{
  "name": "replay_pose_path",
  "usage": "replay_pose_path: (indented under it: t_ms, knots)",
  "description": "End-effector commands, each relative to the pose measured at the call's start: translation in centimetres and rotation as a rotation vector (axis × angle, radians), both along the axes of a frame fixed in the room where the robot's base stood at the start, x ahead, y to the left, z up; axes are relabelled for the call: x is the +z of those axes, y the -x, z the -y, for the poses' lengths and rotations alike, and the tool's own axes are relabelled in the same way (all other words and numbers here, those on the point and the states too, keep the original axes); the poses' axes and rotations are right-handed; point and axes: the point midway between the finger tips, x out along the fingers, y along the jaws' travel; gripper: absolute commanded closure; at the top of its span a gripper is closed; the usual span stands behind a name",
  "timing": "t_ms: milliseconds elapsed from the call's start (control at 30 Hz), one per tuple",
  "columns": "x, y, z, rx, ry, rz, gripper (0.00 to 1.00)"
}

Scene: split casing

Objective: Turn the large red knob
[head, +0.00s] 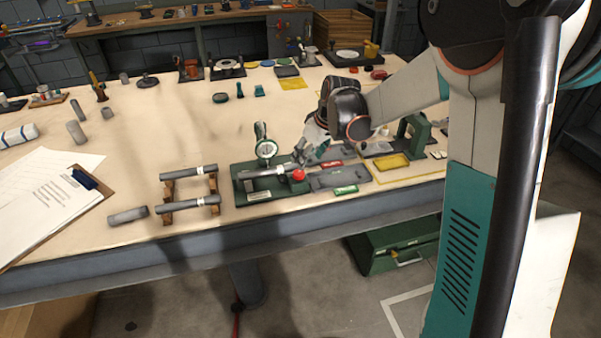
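The red knob (299,175) is at the right end of a grey cylinder (262,173) on a green fixture (245,197) near the table's front edge. A round dial gauge (266,148) stands at the back of this fixture. My gripper (301,157) points down and left, with its fingertips just above and behind the knob. From this view I cannot tell whether the fingers touch the knob or how far apart they are. The knob's front is visible; its far side is hidden.
Grey cylinders on a wooden rack (168,192) stand left of the fixture. A grey tray (340,178) with red and green labels and a yellow-edged tray (393,162) lie to the right. A clipboard (45,195) lies far left. The table's middle left is mostly clear.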

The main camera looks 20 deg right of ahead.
Motion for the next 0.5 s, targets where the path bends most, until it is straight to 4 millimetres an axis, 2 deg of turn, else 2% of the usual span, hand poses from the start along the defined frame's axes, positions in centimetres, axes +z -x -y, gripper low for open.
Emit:
replay_pose_path:
  t_ms: [33, 200, 500]
  knots:
    - [-1.3, -0.4, -0.2, 0.000, 0.000, 0.000, 0.49]
    - [-4.4, -1.5, -0.8, 0.000, 0.000, 0.000, 0.49]
    - [-8.2, -2.9, -1.6, 0.000, 0.000, 0.000, 0.49]
